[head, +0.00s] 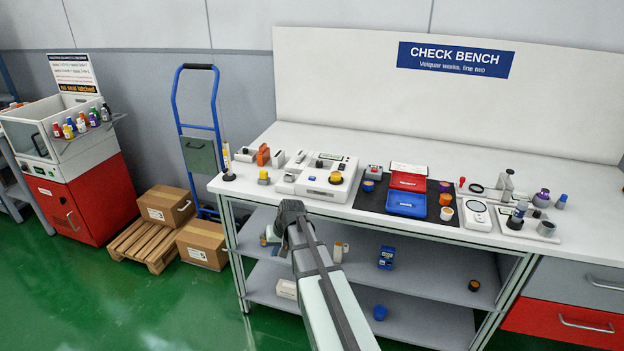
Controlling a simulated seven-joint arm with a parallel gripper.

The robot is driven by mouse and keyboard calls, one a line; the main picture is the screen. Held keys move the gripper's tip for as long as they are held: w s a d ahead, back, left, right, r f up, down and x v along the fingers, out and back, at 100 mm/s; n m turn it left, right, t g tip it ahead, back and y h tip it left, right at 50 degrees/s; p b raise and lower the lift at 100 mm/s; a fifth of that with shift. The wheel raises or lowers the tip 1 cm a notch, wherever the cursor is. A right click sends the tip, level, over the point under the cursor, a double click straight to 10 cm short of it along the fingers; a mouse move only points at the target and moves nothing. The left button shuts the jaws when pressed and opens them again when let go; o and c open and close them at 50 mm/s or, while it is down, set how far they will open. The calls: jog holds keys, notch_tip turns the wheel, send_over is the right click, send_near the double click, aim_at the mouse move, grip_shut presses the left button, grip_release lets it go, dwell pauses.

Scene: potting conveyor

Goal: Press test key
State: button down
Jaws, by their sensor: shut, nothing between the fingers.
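A white device (313,184) stands near the front edge of the bench, left of centre. A round amber-yellow button (335,178) sits on its top, and a small dark knob shows further back on it. I cannot tell from a label whether this button is the test key. My arm reaches up from the bottom edge to a dark joint just in front of the bench's front edge, below and left of the device. My gripper's fingers cannot be made out; nothing of my arm touches the device.
A dark mat (386,213) with red and blue trays lies right of the device. A white round gauge (477,215) and a clamp stand lie further right. Small blocks and an upright probe (227,165) stand left. Shelves below hold loose items.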

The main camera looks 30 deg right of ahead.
jog(key=w+d+r+m+t, duration=0.1)
jog(key=w+d+r, duration=0.4)
jog(key=d+r, duration=0.15)
jog(key=w+d+r+m+t, duration=0.1)
jog(key=w+d+r+t, duration=0.1)
jog(key=w+d+r, duration=0.45)
notch_tip(320, 180, up, 15)
jog(key=t, duration=0.2)
send_over(314, 178)
jog(key=shift+s+d+f+y, duration=0.1)
jog(key=shift+y, duration=0.3)
jog(key=shift+f, duration=4.4)
jog(key=shift+f, duration=0.2)
jog(key=shift+f, duration=0.25)
